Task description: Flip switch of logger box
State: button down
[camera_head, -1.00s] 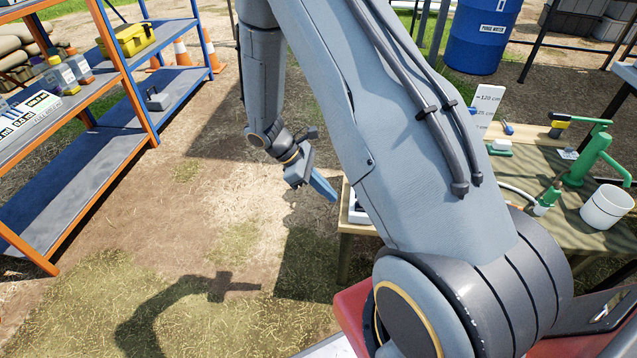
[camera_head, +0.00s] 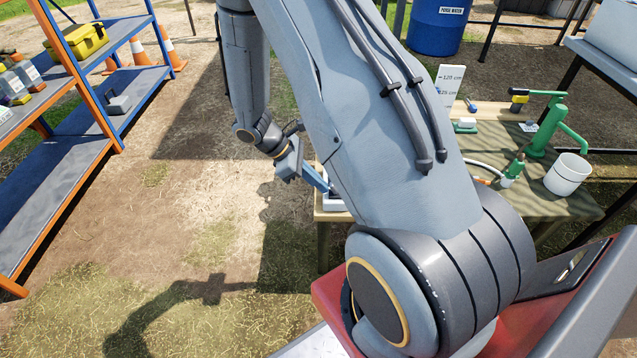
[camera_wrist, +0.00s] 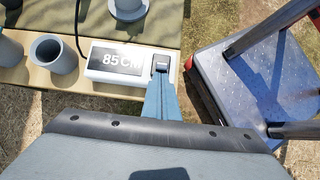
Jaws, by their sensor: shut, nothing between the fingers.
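The logger box (camera_wrist: 113,76) is a white box with a dark display reading 85 CM, lying at the table's edge in the wrist view. Its dark switch (camera_wrist: 161,66) sits at the display's right end. My gripper (camera_wrist: 162,82) is shut and empty, its blue-grey fingers pointing at the switch with tips over or beside it. I cannot tell whether they touch. In the head view my gripper (camera_head: 324,186) is at the left edge of the table, by the white logger box (camera_head: 333,203), which my arm partly hides.
The table (camera_head: 560,205) also bears a green pump (camera_head: 548,130) and a white bucket (camera_head: 567,174). Grey cups (camera_wrist: 54,57) stand left of the box in the wrist view. An orange and blue shelf rack (camera_head: 60,185) stands left, with open ground between.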

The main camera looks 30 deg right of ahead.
jog(key=shift+s+d+r+p, duration=0.1)
jog(key=shift+d+r+p, duration=0.1)
jog(key=shift+p, duration=0.25)
